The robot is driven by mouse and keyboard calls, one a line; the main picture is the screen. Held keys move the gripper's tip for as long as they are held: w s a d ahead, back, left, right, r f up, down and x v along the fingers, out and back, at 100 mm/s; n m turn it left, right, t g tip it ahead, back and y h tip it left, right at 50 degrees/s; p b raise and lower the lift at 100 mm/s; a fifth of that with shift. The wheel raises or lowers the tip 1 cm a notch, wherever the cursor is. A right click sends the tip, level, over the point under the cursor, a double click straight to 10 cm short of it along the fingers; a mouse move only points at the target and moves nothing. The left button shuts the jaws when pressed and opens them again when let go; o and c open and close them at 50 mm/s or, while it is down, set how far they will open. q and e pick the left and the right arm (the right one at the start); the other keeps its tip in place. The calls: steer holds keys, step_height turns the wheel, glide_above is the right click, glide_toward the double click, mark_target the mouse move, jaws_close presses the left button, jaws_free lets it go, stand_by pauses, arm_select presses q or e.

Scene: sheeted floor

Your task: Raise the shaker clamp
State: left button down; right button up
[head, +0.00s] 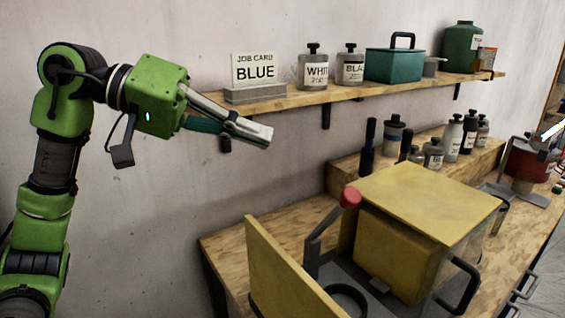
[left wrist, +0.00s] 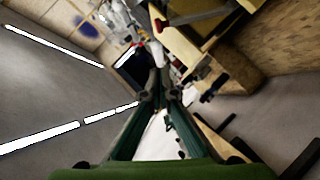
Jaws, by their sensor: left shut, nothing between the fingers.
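The shaker (head: 425,195) is a yellow box machine on the wooden bench, with a yellow panel (head: 285,270) standing open at its left side. Its clamp looks to be the grey lever with a red knob (head: 350,197), tilted up to the right. A dark ring (head: 345,298) sits in the bay below the lever. My left gripper (head: 268,134) is shut and empty, in the air above and left of the knob, clear of it. In the left wrist view its fingers (left wrist: 160,85) meet, and yellow parts (left wrist: 205,15) show beyond. My right gripper is not in view.
A wall shelf (head: 300,101) holds a BLUE job card (head: 254,70), labelled bottles (head: 313,72), a teal box (head: 394,65) and a green jug (head: 460,48). Several bottles (head: 433,155) stand on a raised step behind the shaker. The bench's left end (head: 240,245) is bare.

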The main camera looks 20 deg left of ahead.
arm_select(q)
steer(key=s+f+p+x, duration=0.1)
steer(key=s+p+x, duration=0.1)
steer(key=x, duration=1)
steer(key=shift+s+d+f+p, duration=0.15)
steer(key=shift+d+p, duration=0.15)
steer(key=shift+p, duration=0.25)
steer(key=shift+s+f, duration=0.1)
